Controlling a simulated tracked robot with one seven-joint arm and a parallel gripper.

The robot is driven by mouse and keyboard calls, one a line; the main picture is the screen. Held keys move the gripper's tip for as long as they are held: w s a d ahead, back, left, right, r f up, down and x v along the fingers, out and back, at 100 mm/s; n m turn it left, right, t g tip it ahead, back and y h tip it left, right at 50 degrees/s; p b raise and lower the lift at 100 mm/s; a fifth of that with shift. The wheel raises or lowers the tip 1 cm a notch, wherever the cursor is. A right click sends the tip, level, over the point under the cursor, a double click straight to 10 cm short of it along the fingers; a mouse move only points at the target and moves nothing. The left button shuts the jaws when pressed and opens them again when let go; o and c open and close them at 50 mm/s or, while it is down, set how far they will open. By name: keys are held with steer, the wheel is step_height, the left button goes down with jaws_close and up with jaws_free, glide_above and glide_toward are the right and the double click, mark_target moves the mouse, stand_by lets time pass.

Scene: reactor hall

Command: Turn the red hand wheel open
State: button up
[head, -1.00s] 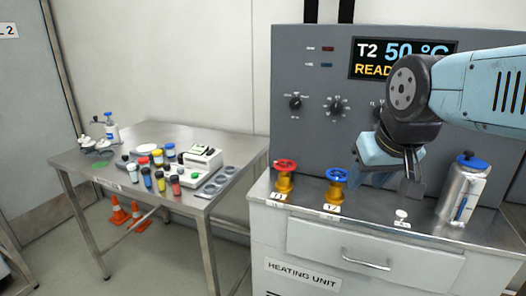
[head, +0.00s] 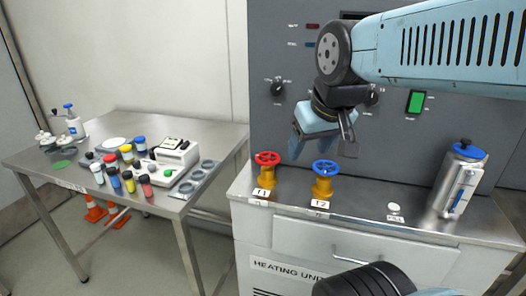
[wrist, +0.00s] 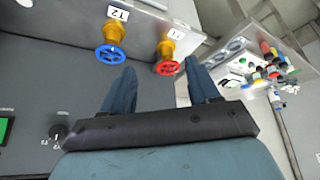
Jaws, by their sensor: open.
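The red hand wheel (head: 267,158) sits on a yellow valve body at the left end of the heating unit's top, behind a T1 label. It also shows in the wrist view (wrist: 167,69), between my two fingers and beyond their tips. A blue hand wheel (head: 325,167) on a similar yellow body stands to its right at the T2 label, and in the wrist view (wrist: 110,54) it is left of the red one. My gripper (head: 322,150) is open and empty, above the unit near the blue wheel, apart from both wheels.
The grey panel with knobs (head: 278,88) and a green button (head: 415,102) rises behind. A silver canister with a blue top (head: 462,182) stands at the right. A steel table (head: 120,130) with several bottles stands left.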

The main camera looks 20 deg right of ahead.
steer(key=o, duration=0.6)
steer(key=w+n, duration=0.2)
steer(key=w+a+r+n+g, duration=0.1)
steer(key=w+n, duration=0.2)
steer(key=w, duration=0.1)
steer(key=shift+w+a+r+n+g+h, duration=0.2)
steer(key=shift+a+r+n+g+h, duration=0.1)
steer(key=shift+n, duration=0.1)
steer(key=shift+o, duration=0.5)
steer(key=w+n+g, duration=0.1)
steer(key=w+n, duration=0.3)
steer(key=w, duration=0.1)
steer(key=shift+w+r+n, duration=0.1)
steer(key=shift+w+n, duration=0.25)
steer(key=shift+n, duration=0.05)
steer(key=n+g, duration=0.3)
steer(key=n, duration=0.8)
glide_above(268, 156)
step_height(268, 156, down, 4)
step_height(268, 156, down, 13)
steer(key=shift+s+a, duration=0.1)
steer(key=shift+a, duration=0.05)
steer(key=shift+c, duration=0.4)
steer(key=c, duration=0.7)
steer(key=shift+c, duration=0.4)
